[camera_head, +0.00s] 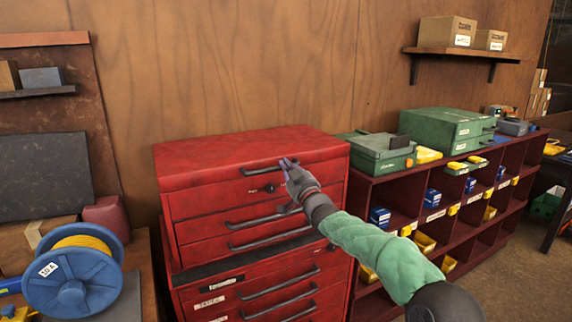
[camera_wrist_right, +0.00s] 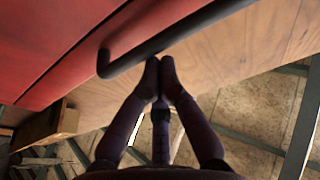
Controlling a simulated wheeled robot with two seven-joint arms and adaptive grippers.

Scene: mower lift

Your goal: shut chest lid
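The red tool chest (camera_head: 255,222) stands against the wooden wall. Its red lid (camera_head: 240,150) lies down over the top, and I see no clear gap under its front edge. A dark bar handle (camera_head: 262,169) is on the lid's front. My right gripper (camera_head: 287,162) is at the right end of this handle. In the right wrist view, the fingertips (camera_wrist_right: 160,68) are together, just below a dark bar handle (camera_wrist_right: 165,42). They seem close to it or touching it, and the bar does not show between them. My left gripper is not in view.
A dark red shelf unit (camera_head: 400,198) with bins and green cases (camera_head: 447,128) stands close on the right. A blue cable reel (camera_head: 75,278) is at the lower left. A wall shelf (camera_head: 460,53) holds boxes. Drawer handles stick out of the chest's front.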

